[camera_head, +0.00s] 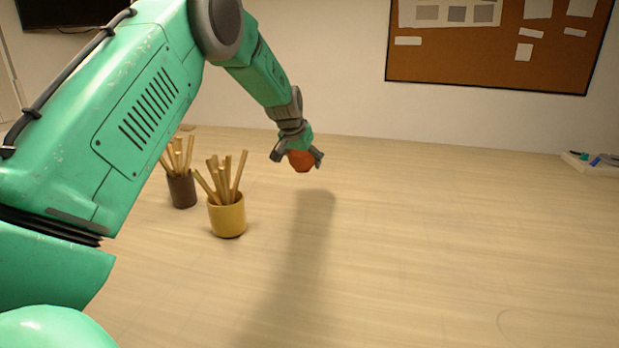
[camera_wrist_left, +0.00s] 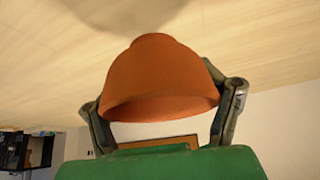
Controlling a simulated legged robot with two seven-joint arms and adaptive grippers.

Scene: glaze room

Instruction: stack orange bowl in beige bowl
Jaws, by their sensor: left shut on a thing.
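The orange bowl (camera_head: 301,162) is between the fingers of my left gripper (camera_head: 298,157), which is shut on it, above the far middle of the table. In the left wrist view the orange bowl (camera_wrist_left: 160,82) fills the middle, with a finger on each side and its foot towards the table. I cannot make out the beige bowl for certain. A small tan shape (camera_head: 187,127) at the table's back edge is partly hidden by my arm. A pale rounded patch at the top of the left wrist view is too unclear to name. My right gripper is not in view.
A yellow cup (camera_head: 228,218) and a brown cup (camera_head: 182,191), both holding wooden sticks, stand left of the gripper. A pale tray (camera_head: 592,166) with small items is at the far right edge. The table's middle and right (camera_head: 450,240) are clear.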

